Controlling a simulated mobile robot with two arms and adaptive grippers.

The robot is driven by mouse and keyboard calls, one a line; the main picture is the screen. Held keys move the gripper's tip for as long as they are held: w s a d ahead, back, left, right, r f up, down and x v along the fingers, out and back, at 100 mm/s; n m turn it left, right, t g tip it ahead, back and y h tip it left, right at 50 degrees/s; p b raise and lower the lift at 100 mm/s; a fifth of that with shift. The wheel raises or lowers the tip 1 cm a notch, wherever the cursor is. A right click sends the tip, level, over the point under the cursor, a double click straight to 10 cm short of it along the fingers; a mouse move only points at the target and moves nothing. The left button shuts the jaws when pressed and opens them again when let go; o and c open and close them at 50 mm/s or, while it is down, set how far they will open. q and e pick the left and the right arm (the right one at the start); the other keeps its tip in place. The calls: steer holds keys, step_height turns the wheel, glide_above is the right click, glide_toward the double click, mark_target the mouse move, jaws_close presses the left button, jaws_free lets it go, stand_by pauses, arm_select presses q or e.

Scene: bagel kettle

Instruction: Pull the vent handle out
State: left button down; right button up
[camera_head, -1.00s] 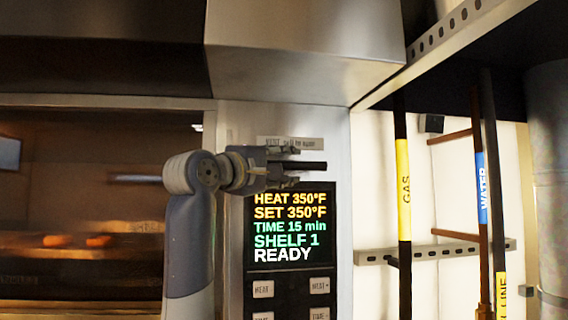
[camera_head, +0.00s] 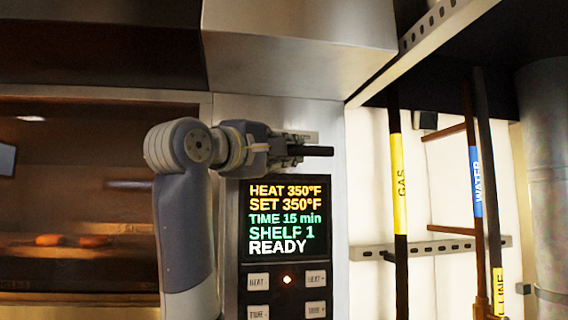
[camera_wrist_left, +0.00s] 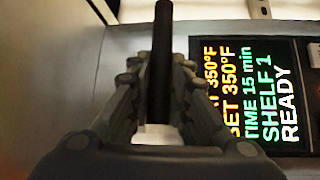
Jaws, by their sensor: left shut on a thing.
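The vent handle (camera_head: 320,151) is a dark bar above the oven's display, its free end sticking out to the right of my left gripper in the head view. My left gripper (camera_head: 296,150) is shut on it, with the fingers on either side. In the left wrist view the handle (camera_wrist_left: 162,45) runs upward from between the two fingers (camera_wrist_left: 160,95). The fingers hide part of the handle, and the gripper covers much of the label behind it. My right gripper is not in view.
The display panel (camera_head: 287,217) reads HEAT 350°F, SET 350°F, TIME 15 min, SHELF 1, READY, with buttons (camera_head: 258,281) below. The oven window (camera_head: 80,200) is at left. A metal hood (camera_head: 300,45) overhangs above. Gas (camera_head: 399,180) and water (camera_head: 476,180) pipes stand at right.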

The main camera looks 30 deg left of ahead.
arm_select(q)
steer(key=shift+w+f, duration=0.1)
steer(key=shift+f, duration=0.15)
steer(key=c, duration=1.5)
jaws_free()
steer(key=shift+d, duration=0.1)
steer(key=shift+s+d+r, duration=0.1)
steer(key=shift+s+r, duration=0.1)
steer(key=shift+s, duration=0.15)
steer(key=s, duration=0.4)
steer(key=s+a+f, duration=0.1)
steer(key=s, duration=0.6)
steer(key=shift+s+a+f, duration=0.35)
steer(key=shift+a, duration=0.05)
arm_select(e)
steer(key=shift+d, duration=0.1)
